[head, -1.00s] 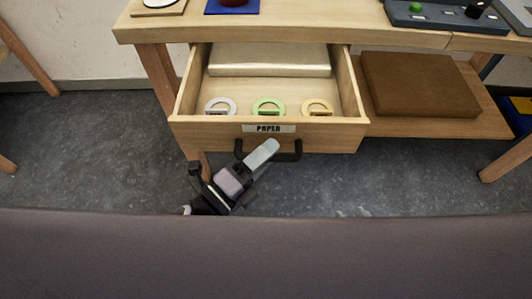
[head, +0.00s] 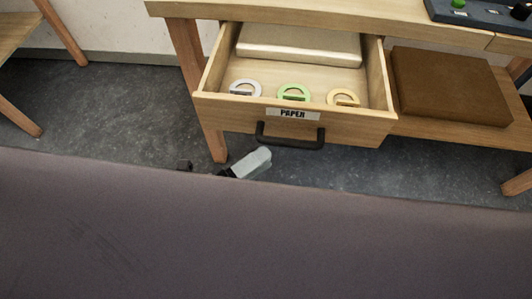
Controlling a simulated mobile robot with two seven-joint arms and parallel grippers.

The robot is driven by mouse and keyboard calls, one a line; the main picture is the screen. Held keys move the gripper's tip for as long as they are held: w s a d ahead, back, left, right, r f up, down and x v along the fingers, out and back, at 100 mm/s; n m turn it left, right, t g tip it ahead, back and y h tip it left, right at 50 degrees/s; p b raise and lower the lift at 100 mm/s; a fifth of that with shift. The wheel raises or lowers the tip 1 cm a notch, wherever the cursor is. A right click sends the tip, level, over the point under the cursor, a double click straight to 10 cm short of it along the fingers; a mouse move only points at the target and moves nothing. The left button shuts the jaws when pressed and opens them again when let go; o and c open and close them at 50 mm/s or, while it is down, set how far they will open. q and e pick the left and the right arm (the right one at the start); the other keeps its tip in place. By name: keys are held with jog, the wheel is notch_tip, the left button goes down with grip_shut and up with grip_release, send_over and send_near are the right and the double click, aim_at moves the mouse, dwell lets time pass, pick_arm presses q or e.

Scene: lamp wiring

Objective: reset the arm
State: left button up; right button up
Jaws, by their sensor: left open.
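My left gripper (head: 222,166) shows low in the head view, just above the edge of the broad grey-brown surface that hides the rest of its arm. It is open and empty, and a pale grey finger part points up and right. It is below and apart from the black handle (head: 290,137) of the open drawer (head: 365,126). My right gripper is not in view.
The drawer, labelled PAPER, holds a pale wrapped block (head: 300,42) and white (head: 245,88), green (head: 294,92) and yellow (head: 343,97) rings. A brown slab (head: 450,84) lies on the shelf at right. Bare floor (head: 90,110) lies left of the table leg (head: 205,110).

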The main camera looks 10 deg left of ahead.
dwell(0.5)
pick_arm(q)
jog(key=s+a+f+n+g+y, duration=0.1)
jog(key=a+f+n+y, duration=0.55)
jog(key=n, duration=0.55)
jog(key=s+a+f+n+g+y, duration=0.15)
jog(key=a+f+n+y, duration=0.45)
jog(key=n, duration=0.7)
notch_tip(320, 180, up, 10)
jog(key=s+a+n+p, duration=0.1)
jog(key=a+p, duration=0.1)
jog(key=p, duration=1)
jog(key=shift+s+f+g+h, duration=0.2)
jog(key=shift+s+g+h, duration=0.1)
jog(key=shift+g+h, duration=0.15)
jog(key=shift+w+a, duration=0.1)
jog(key=shift+a, duration=0.1)
